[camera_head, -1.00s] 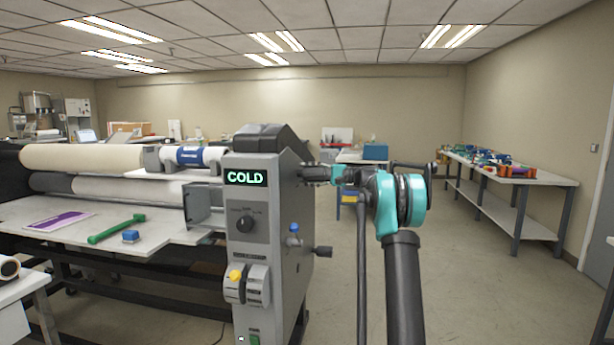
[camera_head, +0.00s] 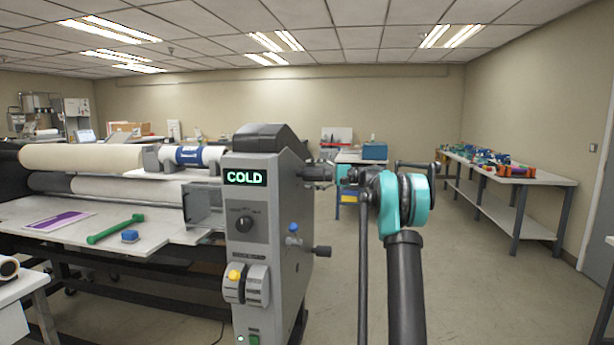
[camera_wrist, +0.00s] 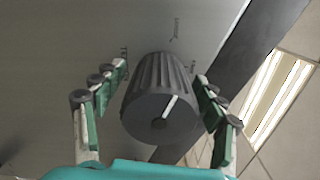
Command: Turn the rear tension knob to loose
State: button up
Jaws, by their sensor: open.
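A dark ribbed knob (camera_wrist: 158,105) with a white pointer line fills the middle of the wrist view. It stands out from a grey panel (camera_wrist: 60,50), and its line points up and slightly right. Small printed marks around it are too blurred to read. My gripper (camera_wrist: 161,76) is open, with one finger on each side of the knob and visible gaps between. In the head view my gripper (camera_head: 319,173) is at the upper right side of the laminator's grey end housing (camera_head: 262,270); the knob there is hard to make out.
A second dark side knob (camera_head: 322,252) sticks out lower on the housing, near a blue-topped fitting (camera_head: 293,232). The front panel has a lit COLD display (camera_head: 245,177), a selector dial (camera_head: 244,223) and a yellow-tipped lever (camera_head: 235,275). Floor to the right is clear.

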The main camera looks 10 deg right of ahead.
jog(key=v, duration=1)
